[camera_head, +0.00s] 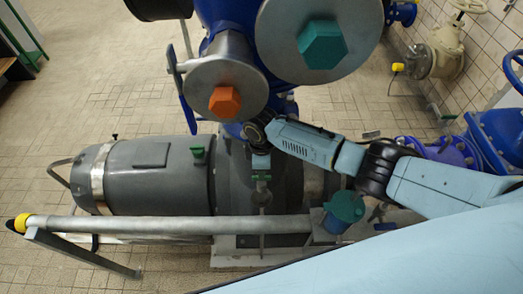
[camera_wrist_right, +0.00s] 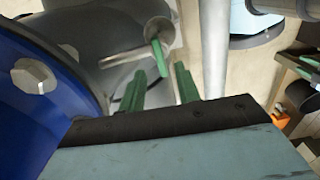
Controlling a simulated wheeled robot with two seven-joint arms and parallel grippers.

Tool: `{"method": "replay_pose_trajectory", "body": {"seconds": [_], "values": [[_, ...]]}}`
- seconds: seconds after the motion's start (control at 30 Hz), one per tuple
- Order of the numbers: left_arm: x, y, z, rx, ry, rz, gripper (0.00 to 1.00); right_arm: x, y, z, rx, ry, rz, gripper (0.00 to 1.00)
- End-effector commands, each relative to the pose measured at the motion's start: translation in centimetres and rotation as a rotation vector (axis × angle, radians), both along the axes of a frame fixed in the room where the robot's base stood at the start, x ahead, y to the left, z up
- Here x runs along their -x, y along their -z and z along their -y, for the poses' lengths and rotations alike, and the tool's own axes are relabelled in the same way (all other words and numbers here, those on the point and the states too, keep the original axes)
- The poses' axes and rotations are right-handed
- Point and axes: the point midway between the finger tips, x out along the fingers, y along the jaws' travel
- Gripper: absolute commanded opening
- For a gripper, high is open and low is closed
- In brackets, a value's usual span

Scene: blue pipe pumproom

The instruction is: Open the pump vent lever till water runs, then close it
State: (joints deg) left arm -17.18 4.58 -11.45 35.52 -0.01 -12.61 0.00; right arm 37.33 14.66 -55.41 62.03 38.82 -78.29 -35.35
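My right arm comes in from the right in the head view. Its gripper (camera_head: 262,178) points down over the grey pump (camera_head: 160,175), beside the blue pipework. In the right wrist view the two green fingers of this gripper (camera_wrist_right: 160,88) stand apart with nothing between them. A green-handled lever (camera_wrist_right: 158,45) on a thin grey metal rod shows just beyond the fingertips, apart from them as far as I can tell. In the head view a small grey fitting (camera_head: 262,198) sits below the gripper; I cannot tell its lever there. No running water is visible. My left gripper is out of view.
A grey pipe rail (camera_head: 130,225) with a yellow end crosses in front of the pump. Large flanges with an orange cap (camera_head: 224,101) and a teal cap (camera_head: 322,45) hang above. A teal-capped cylinder (camera_head: 345,207) stands at the right. Tiled floor at left is clear.

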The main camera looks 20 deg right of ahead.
Motion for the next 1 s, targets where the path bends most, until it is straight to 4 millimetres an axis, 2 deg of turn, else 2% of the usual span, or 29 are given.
{"method": "replay_pose_trajectory", "body": {"seconds": [0.03, 0.2, 0.4, 0.6, 1.0], "values": [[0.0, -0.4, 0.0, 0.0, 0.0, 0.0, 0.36, 0.0, -1.4, 0.1, -0.001, -0.002, 0.003, 0.33], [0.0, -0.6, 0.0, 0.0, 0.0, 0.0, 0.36, -0.1, -5.0, 0.0, -0.001, -0.002, 0.004, 0.33], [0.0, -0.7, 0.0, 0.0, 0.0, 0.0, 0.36, -0.1, -7.9, 0.0, -0.001, 0.0, 0.001, 0.33], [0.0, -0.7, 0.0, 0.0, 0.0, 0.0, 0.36, 0.0, -8.8, 0.0, 0.0, 0.001, 0.0, 0.33], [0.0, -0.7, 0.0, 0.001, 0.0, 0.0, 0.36, 0.0, -8.8, 0.0, 0.0, 0.0, 0.001, 0.33]]}}
